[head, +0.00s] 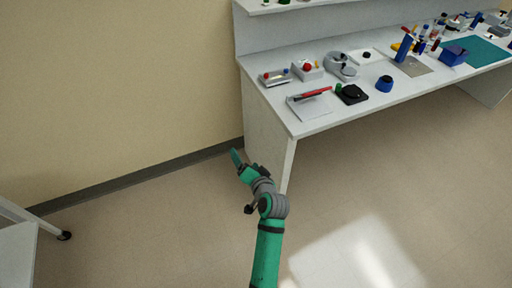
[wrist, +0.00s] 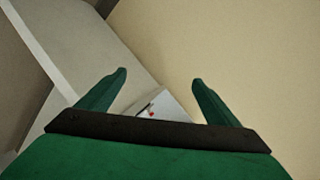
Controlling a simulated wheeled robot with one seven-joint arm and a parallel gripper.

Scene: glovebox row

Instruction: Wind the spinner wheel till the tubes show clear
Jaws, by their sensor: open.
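I cannot tell for sure which device is the spinner wheel. A grey rounded device (head: 341,66) with dark round parts stands on the white bench (head: 312,128), toward its back left. Small tubes or bottles with coloured caps (head: 424,38) stand farther right on the bench, too small to judge whether they look clear. My gripper (head: 236,156) is beside the bench's left end, low and apart from the devices. In the wrist view my gripper (wrist: 157,80) has its two green fingers spread with nothing between them.
A red-knobbed box (head: 307,70), a tray (head: 274,77), a white pad with a red tool (head: 310,106), a black device (head: 352,94) and a blue round item (head: 384,84) crowd the bench's near end. A shelf (head: 290,6) overhangs behind. The floor (head: 180,220) is clear.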

